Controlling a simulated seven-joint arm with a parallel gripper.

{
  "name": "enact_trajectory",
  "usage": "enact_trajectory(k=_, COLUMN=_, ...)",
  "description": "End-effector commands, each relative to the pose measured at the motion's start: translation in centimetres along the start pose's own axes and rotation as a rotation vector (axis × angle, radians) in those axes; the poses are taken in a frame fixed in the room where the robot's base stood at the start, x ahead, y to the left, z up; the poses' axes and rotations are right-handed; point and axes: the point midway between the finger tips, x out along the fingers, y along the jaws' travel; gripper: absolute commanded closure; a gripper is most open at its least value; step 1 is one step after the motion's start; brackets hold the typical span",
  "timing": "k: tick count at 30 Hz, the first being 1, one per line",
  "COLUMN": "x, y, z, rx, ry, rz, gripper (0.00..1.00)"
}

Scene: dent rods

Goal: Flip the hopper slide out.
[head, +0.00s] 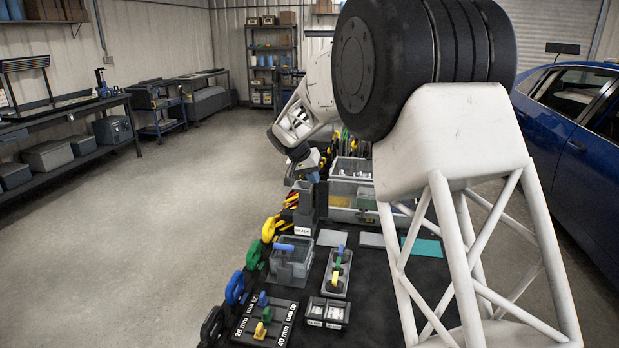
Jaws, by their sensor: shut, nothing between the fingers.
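A grey open-topped box (291,262), which may be the hopper, stands on the dark bench. My gripper (309,170) is shut and empty, farther along the bench near the grey bins, well beyond the box. Its fingertips are small and hard to make out. My own arm covers much of the bench's right side.
Grey bins (352,170) stand at the far end of the bench. Yellow, green, blue and black rings (236,288) line the left edge. A tray of coloured handles (337,272) and a marked size board (265,318) lie nearer. A blue car (578,150) stands at right; the left floor is clear.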

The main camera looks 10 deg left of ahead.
Motion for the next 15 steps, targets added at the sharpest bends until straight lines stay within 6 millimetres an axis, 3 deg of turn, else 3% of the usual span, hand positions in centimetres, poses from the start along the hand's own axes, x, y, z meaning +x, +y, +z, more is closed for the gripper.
enact_trajectory(k=9, x=1.9, y=4.7, z=0.1, rx=0.001, ry=-0.002, rz=0.002, gripper=1.00)
enact_trajectory(k=15, x=2.3, y=5.9, z=0.1, rx=0.000, ry=0.000, rz=0.000, gripper=1.00)
